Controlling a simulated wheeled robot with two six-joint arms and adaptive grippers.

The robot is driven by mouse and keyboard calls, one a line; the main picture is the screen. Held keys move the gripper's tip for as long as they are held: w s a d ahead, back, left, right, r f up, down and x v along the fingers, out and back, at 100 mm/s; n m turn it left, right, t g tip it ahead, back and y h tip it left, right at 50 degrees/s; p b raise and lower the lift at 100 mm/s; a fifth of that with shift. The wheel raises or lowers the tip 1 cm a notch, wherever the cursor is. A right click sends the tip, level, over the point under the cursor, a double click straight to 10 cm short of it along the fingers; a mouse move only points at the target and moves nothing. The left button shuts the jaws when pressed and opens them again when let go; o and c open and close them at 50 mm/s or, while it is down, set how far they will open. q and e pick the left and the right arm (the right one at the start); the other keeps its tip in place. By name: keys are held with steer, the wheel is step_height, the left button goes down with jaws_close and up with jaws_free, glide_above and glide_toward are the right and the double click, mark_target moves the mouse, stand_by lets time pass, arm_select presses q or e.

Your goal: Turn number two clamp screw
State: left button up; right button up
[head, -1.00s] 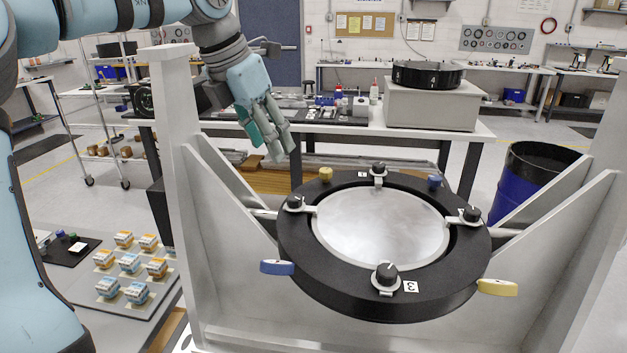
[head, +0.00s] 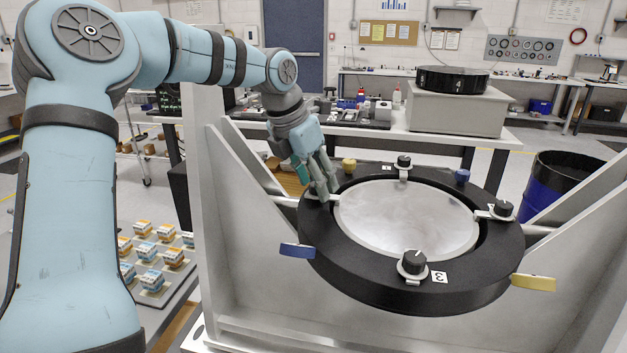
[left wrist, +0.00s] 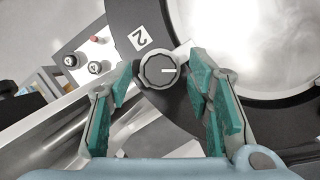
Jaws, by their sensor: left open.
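The black ring fixture (head: 430,292) holds a round silvery mirror (head: 410,222) and stands in a grey metal frame. In the left wrist view the number two clamp screw (left wrist: 159,71) is a dark round knob with a white pointer line, beside a white label (left wrist: 141,40) reading 2. My left gripper (head: 324,187) is open at the ring's left side. In the wrist view its teal-padded fingers stand on either side of the knob; I cannot tell whether they touch it. The fingers hide this knob in the head view. My right gripper is out of view.
Other clamp knobs stand at the ring's front (head: 413,262), right (head: 502,209) and back (head: 403,161). Blue (head: 297,250) and yellow (head: 533,282) tabs stick out of the ring. The frame's sloping left brace (head: 245,165) runs close to my left gripper.

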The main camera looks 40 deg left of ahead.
arm_select(q)
steer(key=shift+s, duration=0.1)
steer(key=shift+c, duration=1.3)
jaws_close()
steer(key=shift+r+m+p, duration=0.2)
steer(key=shift+m+p, duration=0.2)
steer(key=shift+p, duration=0.5)
steer(key=m+p, duration=0.1)
steer(key=p, duration=0.1)
steer(key=m+h+p, duration=0.1)
steer(key=m+p, duration=0.1)
steer(key=m+g+h+p, duration=0.1)
steer(key=p, duration=0.1)
steer(key=shift+a+m, duration=0.3)
steer(key=shift+m, duration=0.1)
steer(key=shift+w+a+f+m+h+p, duration=0.1)
steer(key=shift+m+h+p, duration=0.15)
steer(key=shift+m+p, duration=0.25)
steer(key=shift+w+f+m+h+p, duration=0.1)
steer(key=shift+m+h+p, duration=0.15)
steer(key=shift+m, duration=0.45)
steer(key=shift+m+g+h, duration=0.3)
steer(key=shift+m+g, duration=0.3)
steer(key=shift+m, duration=1)
steer(key=shift+o, duration=0.5)
jaws_free()
steer(key=shift+w, duration=0.1)
steer(key=shift+o, duration=0.8)
steer(key=shift+w, duration=0.1)
